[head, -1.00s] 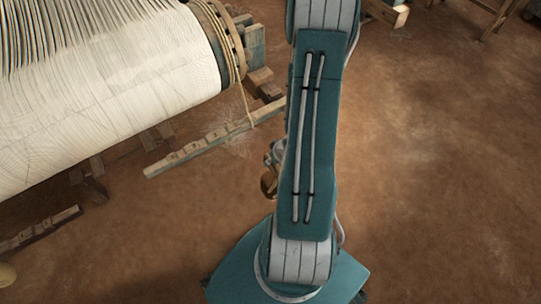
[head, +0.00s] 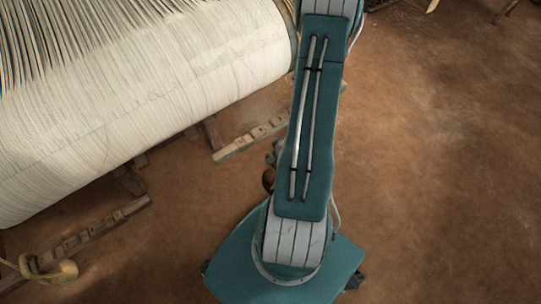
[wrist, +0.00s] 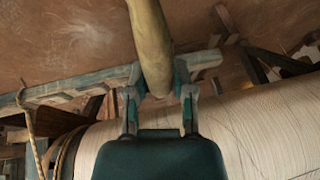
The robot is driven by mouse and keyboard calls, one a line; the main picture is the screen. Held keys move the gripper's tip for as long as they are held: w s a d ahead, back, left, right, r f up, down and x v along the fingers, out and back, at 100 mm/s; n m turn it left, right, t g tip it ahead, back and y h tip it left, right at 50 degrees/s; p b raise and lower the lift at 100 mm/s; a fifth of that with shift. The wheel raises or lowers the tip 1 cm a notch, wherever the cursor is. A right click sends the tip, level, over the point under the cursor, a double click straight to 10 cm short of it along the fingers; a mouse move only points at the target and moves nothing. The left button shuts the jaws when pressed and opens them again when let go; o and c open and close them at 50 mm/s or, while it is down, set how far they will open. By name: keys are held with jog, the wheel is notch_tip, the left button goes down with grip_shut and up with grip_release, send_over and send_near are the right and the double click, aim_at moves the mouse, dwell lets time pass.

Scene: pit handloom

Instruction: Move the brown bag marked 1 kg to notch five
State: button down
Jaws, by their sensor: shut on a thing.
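In the wrist view, my gripper (wrist: 160,105) is shut on a long tan-brown thing (wrist: 152,45), which looks like the bag. It runs from between the fingers to the top edge, and no 1 kg mark shows on it. In the head view, a small brown part (head: 268,179) shows at the left edge of my arm, which hides my gripper and most of what it holds. A notched wooden bar (head: 235,146) lies beyond, partly behind my arm. A notched bar (wrist: 75,86) also crosses the wrist view, behind the fingers. I cannot read notch numbers.
The loom's cloth roll (head: 130,90) fills the upper left, and also the lower right of the wrist view (wrist: 265,125). The earth floor (head: 440,170) at right is clear.

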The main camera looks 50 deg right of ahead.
aim_at(268, 151)
jog(key=shift+w, duration=0.15)
jog(key=shift+w+d+f, duration=0.1)
jog(key=shift+w+d, duration=0.15)
jog(key=shift+d, duration=0.1)
jog(key=shift+w+d, duration=0.2)
jog(key=shift+w, duration=0.2)
jog(key=shift+w+a, duration=0.3)
jog(key=shift+w, duration=0.65)
jog(key=shift+w+d+f, duration=0.15)
jog(key=shift+w+d, duration=0.4)
jog(key=shift+w, duration=1.5)
jog(key=shift+w+d+f, duration=0.15)
jog(key=shift+w+d, duration=0.45)
jog(key=shift+w, duration=1.4)
jog(key=shift+w+d+f, duration=0.15)
jog(key=shift+w+d, duration=0.4)
jog(key=shift+w, duration=1.5)
jog(key=shift+w+f, duration=0.1)
jog(key=shift+w, duration=0.05)
jog(key=shift+f, duration=1.05)
